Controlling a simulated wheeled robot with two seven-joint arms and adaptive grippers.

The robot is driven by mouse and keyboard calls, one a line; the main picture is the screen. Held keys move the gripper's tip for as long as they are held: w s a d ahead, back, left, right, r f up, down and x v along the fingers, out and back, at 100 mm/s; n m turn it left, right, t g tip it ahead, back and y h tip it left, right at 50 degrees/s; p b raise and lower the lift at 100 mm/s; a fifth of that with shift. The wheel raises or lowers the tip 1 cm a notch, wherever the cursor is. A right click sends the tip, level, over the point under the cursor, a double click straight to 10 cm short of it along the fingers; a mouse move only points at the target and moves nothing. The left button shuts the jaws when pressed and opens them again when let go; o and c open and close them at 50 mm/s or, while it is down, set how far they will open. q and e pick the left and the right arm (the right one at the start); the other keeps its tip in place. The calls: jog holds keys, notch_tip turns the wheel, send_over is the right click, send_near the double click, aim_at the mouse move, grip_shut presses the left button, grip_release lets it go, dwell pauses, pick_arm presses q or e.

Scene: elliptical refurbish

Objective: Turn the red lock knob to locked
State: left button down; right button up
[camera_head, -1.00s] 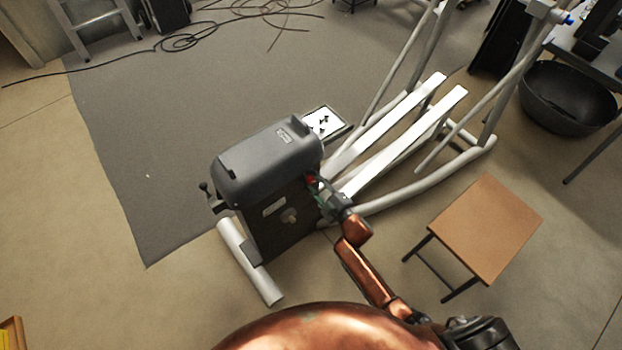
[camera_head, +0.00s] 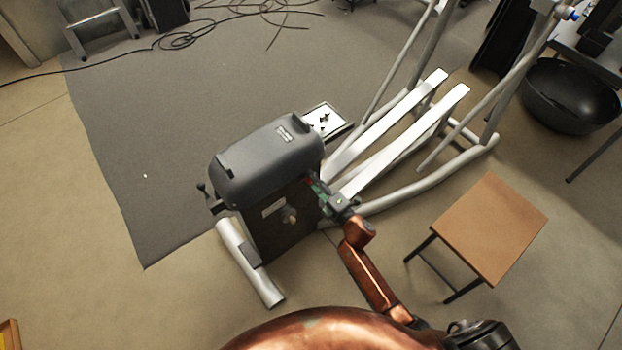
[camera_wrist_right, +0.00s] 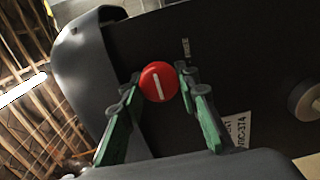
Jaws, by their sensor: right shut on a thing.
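The red lock knob (camera_wrist_right: 158,81) sits on the dark side panel of the elliptical's housing and carries a white line, close to upright in the right wrist view. My right gripper (camera_wrist_right: 159,78) has its green and grey fingers on either side of the knob, closed on it. In the head view my right gripper (camera_head: 318,190) reaches the near right end of the elliptical's grey housing (camera_head: 265,150), and the knob is mostly hidden there. My left gripper is out of view.
A brown-topped stool (camera_head: 490,225) stands right of my arm. A tray (camera_head: 325,121) with small dark parts lies behind the housing. Cables cross the floor at the back.

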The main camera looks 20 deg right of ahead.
dwell(0.5)
jog(key=o, duration=1.2)
jog(key=shift+c, duration=0.2)
